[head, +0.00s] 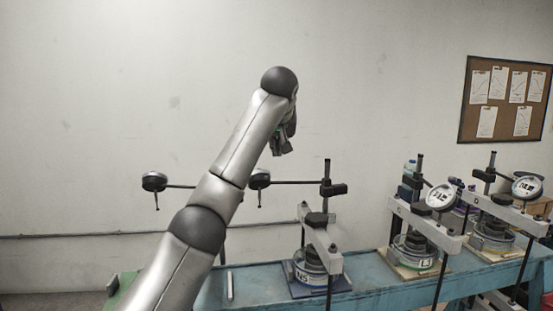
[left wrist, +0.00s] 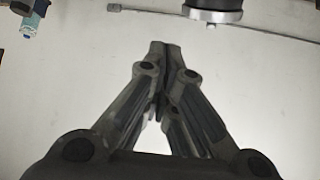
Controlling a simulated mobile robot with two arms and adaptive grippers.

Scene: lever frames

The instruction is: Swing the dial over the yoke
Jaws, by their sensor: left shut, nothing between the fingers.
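A dial (head: 260,179) with a dark body and a thin stem hangs on a horizontal rod from a black clamp and post. It is out to the left of the light-coloured yoke (head: 320,236) of the nearest lever frame, not above it. A second dial (head: 154,182) hangs farther left on its own rod, whose other end is hidden behind my left arm. My left gripper (head: 280,148) is raised above the right-hand one of these two dials, apart from it, shut and empty. In the left wrist view its closed fingertips (left wrist: 158,47) point toward a round dark part (left wrist: 213,10) at the top edge.
Two more lever frames stand to the right on the blue bench (head: 375,286), with their dials (head: 440,197) (head: 527,187) above their yokes. Bottles (head: 408,180) stand behind them. A cork board (head: 507,100) hangs on the wall. My left arm hides part of the bench's left end.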

